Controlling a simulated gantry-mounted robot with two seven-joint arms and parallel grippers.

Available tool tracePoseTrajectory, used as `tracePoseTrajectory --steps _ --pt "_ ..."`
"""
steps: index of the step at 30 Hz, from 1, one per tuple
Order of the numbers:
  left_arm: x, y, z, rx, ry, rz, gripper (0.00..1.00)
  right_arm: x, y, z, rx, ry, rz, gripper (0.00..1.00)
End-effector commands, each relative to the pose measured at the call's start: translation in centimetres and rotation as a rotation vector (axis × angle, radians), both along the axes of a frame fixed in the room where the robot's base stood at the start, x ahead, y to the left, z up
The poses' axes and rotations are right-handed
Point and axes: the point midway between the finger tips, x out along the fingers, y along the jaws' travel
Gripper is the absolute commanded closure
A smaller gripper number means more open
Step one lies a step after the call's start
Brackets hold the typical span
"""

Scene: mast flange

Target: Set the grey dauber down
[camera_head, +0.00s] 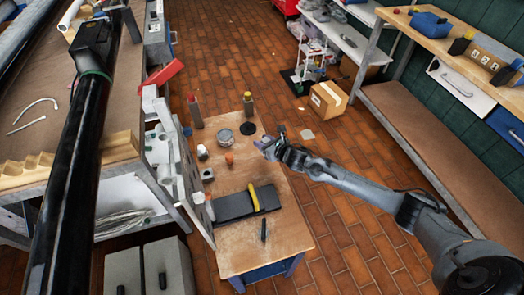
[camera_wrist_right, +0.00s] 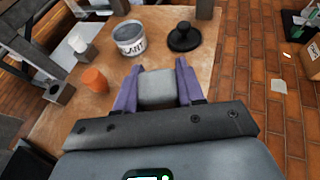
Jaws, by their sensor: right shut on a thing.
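My right gripper (camera_head: 268,147) is near the right edge of the small wooden-topped table (camera_head: 235,259). In the right wrist view its purple fingers (camera_wrist_right: 158,85) are shut on a grey blocky thing, which I take to be the grey dauber (camera_wrist_right: 157,89). Its lower part is hidden, and I cannot tell its height over the table. Beyond it stand an open grey tin (camera_wrist_right: 130,40) with partly readable lettering and a round black lid-like piece with a knob (camera_wrist_right: 184,38). An orange piece (camera_wrist_right: 95,80) stands to the left. My left gripper is not in view.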

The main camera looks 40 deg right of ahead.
Motion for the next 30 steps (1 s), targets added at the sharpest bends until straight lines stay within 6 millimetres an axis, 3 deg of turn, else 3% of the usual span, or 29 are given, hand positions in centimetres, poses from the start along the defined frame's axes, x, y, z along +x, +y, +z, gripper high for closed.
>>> tracePoseTrajectory --steps 7,15,29,30 --pt "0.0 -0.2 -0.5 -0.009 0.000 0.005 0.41 0.6 0.1 -1.0 0.000 0.000 0.001 0.92" --pt "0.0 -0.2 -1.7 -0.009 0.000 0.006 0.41 0.5 0.2 -4.2 0.002 0.000 0.000 0.92" --pt "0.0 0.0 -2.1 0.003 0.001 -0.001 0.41 0.5 0.1 -4.8 -0.001 0.000 0.001 0.92" --pt "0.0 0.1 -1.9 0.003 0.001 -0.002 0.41 0.5 0.1 -4.7 0.000 0.001 0.001 0.56"
